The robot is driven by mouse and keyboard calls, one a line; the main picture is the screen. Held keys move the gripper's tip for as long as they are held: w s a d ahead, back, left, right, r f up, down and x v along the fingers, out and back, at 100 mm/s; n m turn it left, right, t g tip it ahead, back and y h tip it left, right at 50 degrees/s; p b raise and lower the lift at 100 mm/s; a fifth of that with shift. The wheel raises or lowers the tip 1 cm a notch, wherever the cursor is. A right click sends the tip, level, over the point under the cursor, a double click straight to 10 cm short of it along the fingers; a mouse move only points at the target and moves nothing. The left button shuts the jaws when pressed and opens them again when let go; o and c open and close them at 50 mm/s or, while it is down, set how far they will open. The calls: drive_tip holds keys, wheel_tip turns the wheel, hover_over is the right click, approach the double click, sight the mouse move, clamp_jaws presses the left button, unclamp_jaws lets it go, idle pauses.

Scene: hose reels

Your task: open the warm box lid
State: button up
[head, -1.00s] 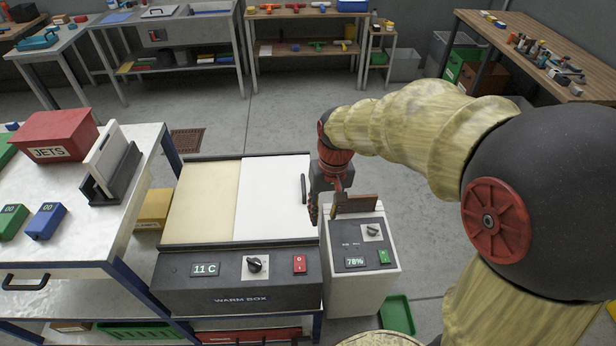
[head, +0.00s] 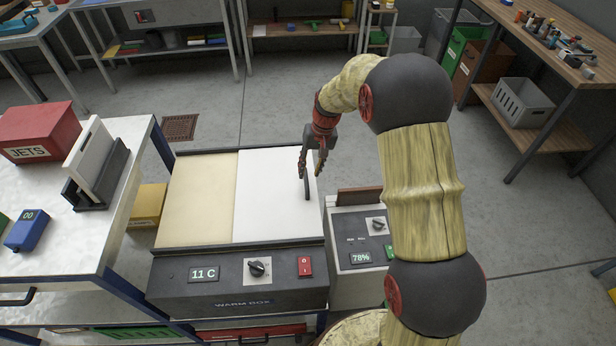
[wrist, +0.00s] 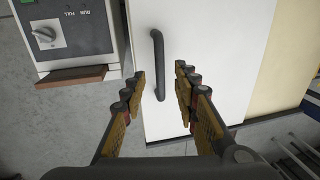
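The warm box (head: 190,290) stands at the centre in the head view, with a dark front panel, an "11 C" display, a knob and a red switch. Its top has a cream panel (head: 200,200) on the left and a white lid panel (head: 268,205) on the right, lying flat. A black bar handle (head: 307,186) sits near the white panel's right edge; it also shows in the wrist view (wrist: 157,62). My gripper (head: 312,172) is over the handle. In the wrist view my gripper (wrist: 161,80) is open, with the fingers on either side of the handle's line. Contact cannot be told.
A grey unit (head: 358,262) with a "78%" display and a brown flap stands just right of the warm box. A metal table (head: 95,225) with a red JETS box (head: 38,132) is at the left. The floor behind the box is clear.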

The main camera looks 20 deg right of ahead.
sight(307, 180)
drive_tip(key=shift+w+a+f+b, duration=0.1)
drive_tip(key=shift+a+f+b, duration=0.1)
drive_tip(key=shift+f, duration=0.75)
drive_tip(key=shift+a+f+b, duration=0.2)
drive_tip(key=shift+f, duration=0.75)
drive_tip(key=shift+c, duration=0.3)
clamp_jaws()
